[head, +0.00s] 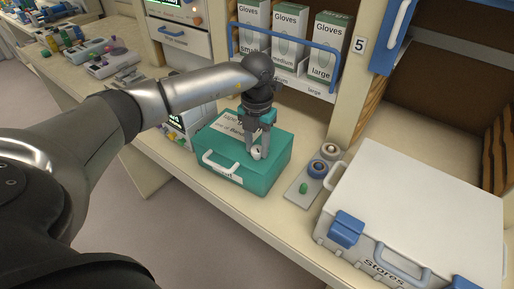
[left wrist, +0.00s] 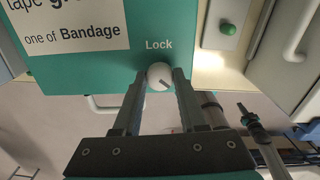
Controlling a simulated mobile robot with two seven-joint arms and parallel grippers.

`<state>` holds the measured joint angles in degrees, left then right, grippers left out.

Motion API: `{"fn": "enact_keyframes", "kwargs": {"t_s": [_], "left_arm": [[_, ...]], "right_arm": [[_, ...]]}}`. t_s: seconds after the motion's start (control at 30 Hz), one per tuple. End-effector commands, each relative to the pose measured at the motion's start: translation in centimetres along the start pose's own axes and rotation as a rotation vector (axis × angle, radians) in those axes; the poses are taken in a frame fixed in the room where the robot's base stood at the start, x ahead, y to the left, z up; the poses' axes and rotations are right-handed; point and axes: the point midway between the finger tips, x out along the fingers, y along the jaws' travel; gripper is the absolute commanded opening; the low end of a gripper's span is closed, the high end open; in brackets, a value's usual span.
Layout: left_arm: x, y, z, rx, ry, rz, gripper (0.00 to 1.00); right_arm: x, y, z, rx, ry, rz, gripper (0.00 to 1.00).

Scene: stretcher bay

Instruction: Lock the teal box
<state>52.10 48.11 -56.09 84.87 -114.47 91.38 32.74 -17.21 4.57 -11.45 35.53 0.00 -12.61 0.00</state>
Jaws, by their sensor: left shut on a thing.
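The teal box (head: 270,172) stands closed on the counter, with a white handle on its front and a paper label on its lid. In the left wrist view the teal box (left wrist: 90,62) shows the word "Lock" above a round white knob (left wrist: 159,75) with a dark slanted mark. My left gripper (head: 257,150) points down at the lid and is shut on the knob. In the left wrist view its two fingers (left wrist: 160,88) stand on either side of the knob.
A white Stores case (head: 415,205) with blue latches stands further right. Glove boxes (head: 290,35) sit in a blue-railed rack behind. Instruments stand left of the box.

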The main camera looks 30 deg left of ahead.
Motion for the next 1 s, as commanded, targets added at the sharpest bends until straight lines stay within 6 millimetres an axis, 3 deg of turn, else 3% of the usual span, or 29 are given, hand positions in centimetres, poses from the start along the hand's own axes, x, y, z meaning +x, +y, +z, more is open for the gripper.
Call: {"fn": "enact_keyframes", "kwargs": {"t_s": [0.6,1.0], "left_arm": [[0.0,0.1,0.1,0.568,-0.003,0.001,0.00],[0.0,0.0,0.1,0.799,-0.003,0.001,0.00]], "right_arm": [[2.7,0.0,0.2,0.000,0.000,0.000,0.00],[3.6,-0.1,0.3,0.000,0.000,0.000,0.00]]}}
